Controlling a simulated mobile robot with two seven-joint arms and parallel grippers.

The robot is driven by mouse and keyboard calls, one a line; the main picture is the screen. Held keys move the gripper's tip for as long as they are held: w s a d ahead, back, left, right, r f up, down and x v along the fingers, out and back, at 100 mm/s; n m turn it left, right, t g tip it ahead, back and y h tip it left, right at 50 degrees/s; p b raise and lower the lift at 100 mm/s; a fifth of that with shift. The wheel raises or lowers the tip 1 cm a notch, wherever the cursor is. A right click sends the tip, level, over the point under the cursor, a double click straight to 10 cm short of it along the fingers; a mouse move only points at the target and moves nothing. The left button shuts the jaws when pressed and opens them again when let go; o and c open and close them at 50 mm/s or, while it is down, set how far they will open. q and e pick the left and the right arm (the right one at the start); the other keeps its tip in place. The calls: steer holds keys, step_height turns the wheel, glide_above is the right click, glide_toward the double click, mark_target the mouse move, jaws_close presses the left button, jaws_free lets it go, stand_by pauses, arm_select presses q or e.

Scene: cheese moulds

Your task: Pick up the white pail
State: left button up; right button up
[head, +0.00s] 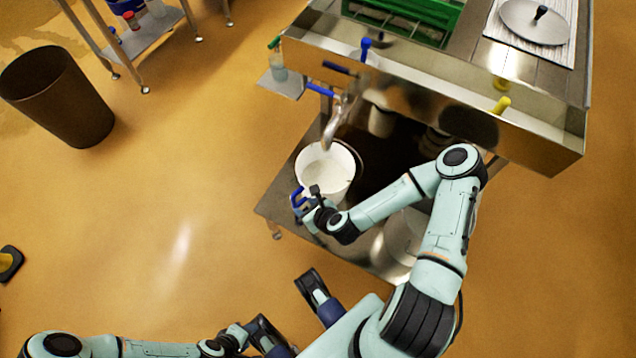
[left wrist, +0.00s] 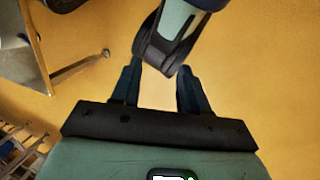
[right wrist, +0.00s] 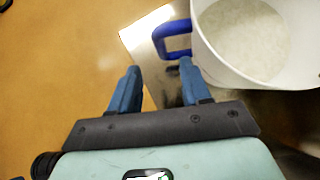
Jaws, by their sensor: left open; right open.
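The white pail (head: 322,168) stands upright on the lower metal shelf, below a metal spout. Pale, grainy-looking contents show inside it. In the right wrist view the pail (right wrist: 205,55) fills the upper right, with a blue handle piece (right wrist: 172,40) beside its wall. My right gripper (head: 299,199) is at the near left side of the pail. Its two blue fingers (right wrist: 158,78) are apart, with the blue piece just beyond them; I cannot tell whether they touch it. My left gripper (left wrist: 155,82) is open and empty, low over the floor side, away from the pail.
The metal shelf (head: 270,207) lies under a steel sink table (head: 430,92) with a green crate (head: 425,15) on top. A brown bin (head: 58,98) stands at the left. A metal container (head: 402,238) stands right of the pail.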

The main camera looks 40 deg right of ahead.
mark_target(295, 202)
steer(key=b+x, duration=0.1)
steer(key=x, duration=0.3)
steer(key=shift+a+f, duration=0.1)
steer(key=shift+f, duration=0.15)
steer(key=b+x, duration=0.2)
steer(key=x, duration=0.2)
steer(key=shift+w+f, duration=0.55)
steer(key=shift+w, duration=0.1)
arm_select(q)
steer(key=w+a+f+t+y, duration=0.1)
steer(key=w+a+f+t, duration=0.1)
steer(key=w+a+f, duration=0.1)
steer(key=w+f, duration=0.1)
steer(key=w, duration=0.1)
steer(key=shift+w+f+n, duration=0.2)
steer(key=shift+w+n, duration=0.1)
steer(key=shift+w, duration=0.1)
steer(key=shift+d, duration=0.1)
arm_select(e)
jaws_close()
steer(key=shift+w+r, duration=0.1)
steer(key=shift+r, duration=0.1)
